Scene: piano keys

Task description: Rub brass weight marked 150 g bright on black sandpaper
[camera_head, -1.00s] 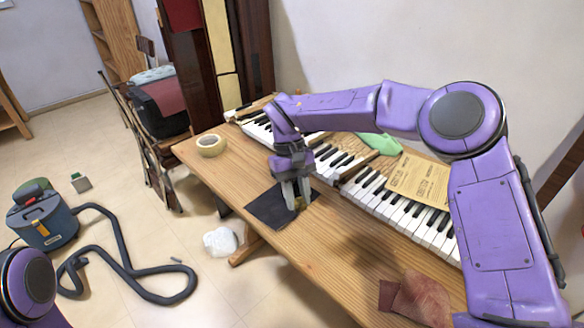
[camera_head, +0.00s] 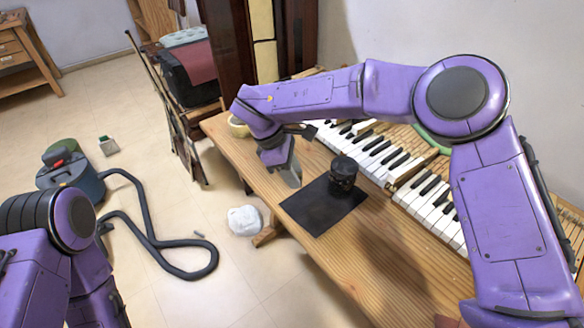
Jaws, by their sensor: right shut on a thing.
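My right gripper (camera_head: 289,174) is above the table, just left of the black sandpaper (camera_head: 315,215), with its grey jaws angled down. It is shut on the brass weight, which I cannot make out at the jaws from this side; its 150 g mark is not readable. The sandpaper lies flat on the wooden table. A dark cylinder with a narrower top (camera_head: 343,176) shows over the sandpaper's far part, to the right of the gripper; I cannot tell what it is. My left arm is at the lower left, with its gripper out of view.
Piano keys (camera_head: 440,212) run along the wooden table's (camera_head: 345,262) back. A tape roll (camera_head: 238,128) is partly hidden behind my right arm. A blue vacuum (camera_head: 88,180) with a dark hose and a white crumpled thing (camera_head: 244,220) are on the floor. The table's front part is clear.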

